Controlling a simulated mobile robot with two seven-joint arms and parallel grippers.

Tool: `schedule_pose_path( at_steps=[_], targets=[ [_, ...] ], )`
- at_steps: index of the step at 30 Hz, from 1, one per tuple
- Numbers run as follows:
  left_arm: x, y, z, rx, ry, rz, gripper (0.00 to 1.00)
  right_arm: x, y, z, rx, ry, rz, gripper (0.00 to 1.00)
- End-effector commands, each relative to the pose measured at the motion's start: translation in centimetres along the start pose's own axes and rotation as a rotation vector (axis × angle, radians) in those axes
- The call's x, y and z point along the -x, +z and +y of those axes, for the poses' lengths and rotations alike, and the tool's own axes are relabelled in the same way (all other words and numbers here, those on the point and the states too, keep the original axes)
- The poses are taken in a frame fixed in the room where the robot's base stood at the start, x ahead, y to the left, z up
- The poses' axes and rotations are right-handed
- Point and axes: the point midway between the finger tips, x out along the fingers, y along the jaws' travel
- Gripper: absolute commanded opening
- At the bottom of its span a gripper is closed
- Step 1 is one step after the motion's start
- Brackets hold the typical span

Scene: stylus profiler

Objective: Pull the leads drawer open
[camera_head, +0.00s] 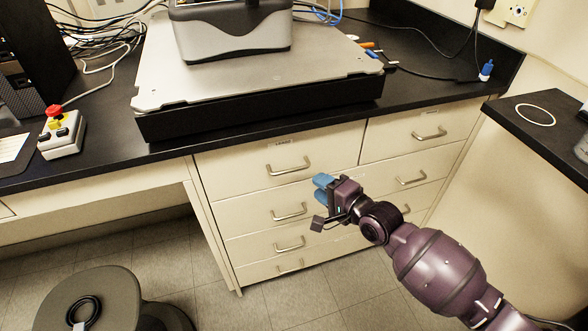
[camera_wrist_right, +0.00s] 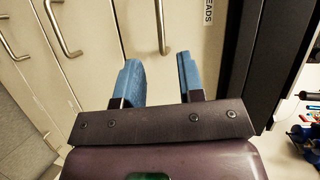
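The leads drawer (camera_head: 240,170) is the top drawer of the left column under the bench, and it is shut flush. A small label sits at its top edge; in the right wrist view the label (camera_wrist_right: 208,12) reads "EADS", partly cut off. Its metal bar handle (camera_head: 290,166) also shows in the right wrist view (camera_wrist_right: 161,28), ahead of the fingers and roughly between their lines. My right gripper (camera_head: 321,188) has blue fingers, below and right of that handle in the head view. In the wrist view (camera_wrist_right: 161,68) the fingers are apart and empty, not touching the handle. My left gripper is not in view.
More shut drawers with bar handles (camera_head: 289,211) lie below and to the right (camera_head: 430,133). The black bench top (camera_head: 440,93) overhangs them and carries a grey instrument (camera_head: 235,35). A round stool (camera_head: 90,302) stands at lower left. A side counter (camera_head: 540,120) is at right.

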Motion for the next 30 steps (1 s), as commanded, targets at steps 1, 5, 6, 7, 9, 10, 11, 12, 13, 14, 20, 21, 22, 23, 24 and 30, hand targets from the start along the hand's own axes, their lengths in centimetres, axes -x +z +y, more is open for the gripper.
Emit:
schedule_pose_path(
  at_steps=[1, 5, 6, 7, 9, 10, 11, 12, 13, 14, 20, 21, 22, 23, 24, 30],
  targets=[
    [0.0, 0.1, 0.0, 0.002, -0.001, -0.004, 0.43, 0.0, 0.0, 0.0, -0.032, -0.002, 0.0, 0.35],
    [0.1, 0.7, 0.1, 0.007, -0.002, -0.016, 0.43, -0.1, 0.0, 0.0, -0.078, -0.002, 0.0, 0.35],
    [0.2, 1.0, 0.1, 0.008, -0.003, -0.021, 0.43, -0.3, 0.0, 0.0, -0.083, -0.002, 0.0, 0.35],
    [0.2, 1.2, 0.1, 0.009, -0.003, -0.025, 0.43, -0.5, 0.0, 0.1, -0.084, -0.002, 0.0, 0.35],
    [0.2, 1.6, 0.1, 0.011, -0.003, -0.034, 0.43, -1.2, 0.0, 0.1, -0.083, -0.002, 0.0, 0.35],
    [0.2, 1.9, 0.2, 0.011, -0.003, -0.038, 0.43, -1.6, 0.0, 0.1, -0.083, -0.002, 0.0, 0.35],
    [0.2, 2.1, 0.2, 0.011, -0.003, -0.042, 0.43, -2.0, 0.0, 0.2, -0.083, -0.001, 0.0, 0.35],
    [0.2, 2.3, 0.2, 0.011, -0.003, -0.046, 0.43, -2.6, 0.1, 0.2, -0.083, -0.001, -0.001, 0.35],
    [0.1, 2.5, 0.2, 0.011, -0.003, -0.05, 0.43, -3.1, 0.1, 0.2, -0.083, -0.001, -0.001, 0.35],
    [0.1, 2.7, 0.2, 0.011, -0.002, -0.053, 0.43, -3.7, 0.1, 0.3, -0.083, 0.0, 0.0, 0.35],
    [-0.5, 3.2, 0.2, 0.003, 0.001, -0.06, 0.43, -7.1, 0.1, 0.4, -0.082, 0.001, -0.001, 0.35],
    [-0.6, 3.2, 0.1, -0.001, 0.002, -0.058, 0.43, -7.7, 0.1, 0.4, -0.082, 0.002, -0.001, 0.35],
    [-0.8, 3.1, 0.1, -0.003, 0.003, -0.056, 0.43, -8.1, 0.1, 0.4, -0.082, 0.001, -0.001, 0.35],
    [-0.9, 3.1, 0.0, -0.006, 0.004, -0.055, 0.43, -8.5, 0.1, 0.4, -0.082, 0.001, -0.001, 0.35],
    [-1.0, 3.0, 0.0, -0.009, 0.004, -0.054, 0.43, -8.9, 0.1, 0.3, -0.081, 0.001, 0.0, 0.35],
    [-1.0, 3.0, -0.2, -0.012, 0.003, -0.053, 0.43, -10.5, 0.0, 0.2, -0.08, 0.0, 0.001, 0.35]
  ],
)
